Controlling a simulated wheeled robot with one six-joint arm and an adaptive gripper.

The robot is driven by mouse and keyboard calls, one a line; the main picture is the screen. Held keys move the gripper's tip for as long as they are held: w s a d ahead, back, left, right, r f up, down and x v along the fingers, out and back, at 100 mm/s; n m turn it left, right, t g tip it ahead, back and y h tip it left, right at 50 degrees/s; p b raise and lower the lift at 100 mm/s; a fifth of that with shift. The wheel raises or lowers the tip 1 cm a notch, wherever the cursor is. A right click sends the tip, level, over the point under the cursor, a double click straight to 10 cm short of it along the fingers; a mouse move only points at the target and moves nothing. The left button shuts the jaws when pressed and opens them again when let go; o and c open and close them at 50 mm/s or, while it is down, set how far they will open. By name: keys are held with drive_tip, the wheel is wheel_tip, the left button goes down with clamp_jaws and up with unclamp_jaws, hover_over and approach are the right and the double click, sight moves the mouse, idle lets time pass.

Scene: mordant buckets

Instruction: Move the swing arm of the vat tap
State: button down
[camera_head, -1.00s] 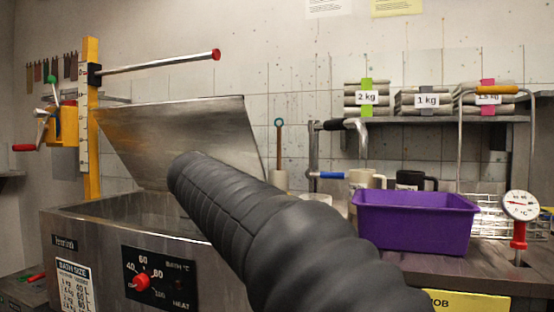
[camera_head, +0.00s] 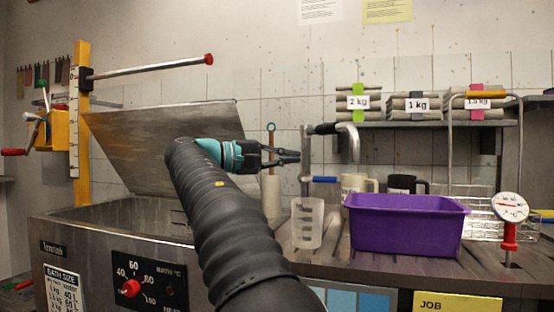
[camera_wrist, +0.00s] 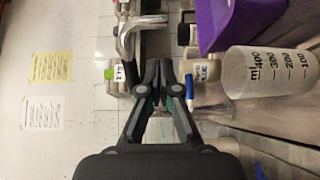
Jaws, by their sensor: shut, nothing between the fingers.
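The vat tap has an upright silver pipe (camera_head: 305,160) on the wall side of the bench, with a blue lever (camera_head: 321,179) low on it. Its swing arm (camera_head: 349,138) has a black sleeve and a curved, down-turned spout pointing right, away from the vat (camera_head: 60,228). In the wrist view the silver curved pipe (camera_wrist: 128,36) shows beyond my fingertips, and the blue lever (camera_wrist: 190,86) lies right of them. My gripper (camera_head: 298,156) is shut and empty, its tips close to the upright pipe in the picture. Whether they touch it I cannot tell.
A measuring jug (camera_head: 308,224) and a purple tub (camera_head: 408,226) stand on the bench right of my arm. Mugs (camera_head: 405,185) stand behind the tub. The vat's raised lid (camera_head: 170,150) is left of my gripper. A shelf (camera_head: 430,124) holds bundles above.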

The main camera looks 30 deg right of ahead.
drive_tip(key=s+d, duration=0.1)
drive_tip(key=d, duration=0.7)
drive_tip(key=shift+s+d, duration=0.2)
drive_tip(key=shift+s, duration=0.1)
